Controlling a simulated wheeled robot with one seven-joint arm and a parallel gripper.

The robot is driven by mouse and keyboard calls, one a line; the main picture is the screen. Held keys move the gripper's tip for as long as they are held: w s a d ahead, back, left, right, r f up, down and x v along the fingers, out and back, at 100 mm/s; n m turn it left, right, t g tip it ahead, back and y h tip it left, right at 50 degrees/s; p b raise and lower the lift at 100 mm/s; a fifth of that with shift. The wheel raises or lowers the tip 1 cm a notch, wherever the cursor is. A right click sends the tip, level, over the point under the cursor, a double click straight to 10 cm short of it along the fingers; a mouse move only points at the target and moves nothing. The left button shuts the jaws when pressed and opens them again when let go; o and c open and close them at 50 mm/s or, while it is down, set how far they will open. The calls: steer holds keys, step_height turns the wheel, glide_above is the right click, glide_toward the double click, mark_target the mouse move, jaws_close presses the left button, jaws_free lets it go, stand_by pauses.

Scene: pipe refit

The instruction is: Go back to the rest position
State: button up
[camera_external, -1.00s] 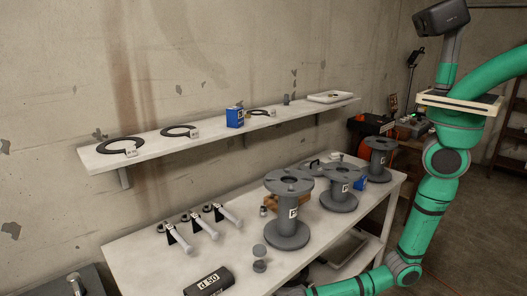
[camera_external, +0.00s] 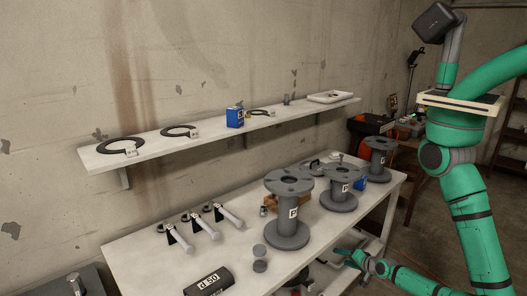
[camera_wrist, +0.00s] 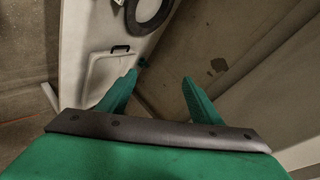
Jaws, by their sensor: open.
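My gripper (camera_external: 342,257) is beside the front edge of the workbench (camera_external: 135,250), low and to the right of the nearest flanged spool. In the wrist view my gripper (camera_wrist: 160,92) shows two green fingers spread apart with nothing held between them. Beyond the fingers are a pale surface with a raised outline and part of a dark ring (camera_wrist: 150,12); which ring or flange this is I cannot tell.
Flanged spools (camera_external: 288,212) stand on the bench, with several grey-handled tools (camera_external: 198,225) to their left.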

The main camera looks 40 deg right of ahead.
steer(key=s+d+r+m+g+h, duration=0.1)
steer(key=s+d+r+m, duration=0.15)
steer(key=s, duration=0.35)
steer(key=s+d+r+m+g+h, duration=0.1)
steer(key=s+d+r+h, duration=0.15)
steer(key=s, duration=0.35)
steer(key=w+a+r+n+t+y, duration=0.45)
steer(key=a+r+n, duration=0.45)
steer(key=r+n, duration=0.4)
steer(key=s+r+n+t+y, duration=0.1)
steer(key=s+r+n+y, duration=0.1)
steer(key=r+n, duration=0.3)
steer(key=shift+s+r, duration=0.75)
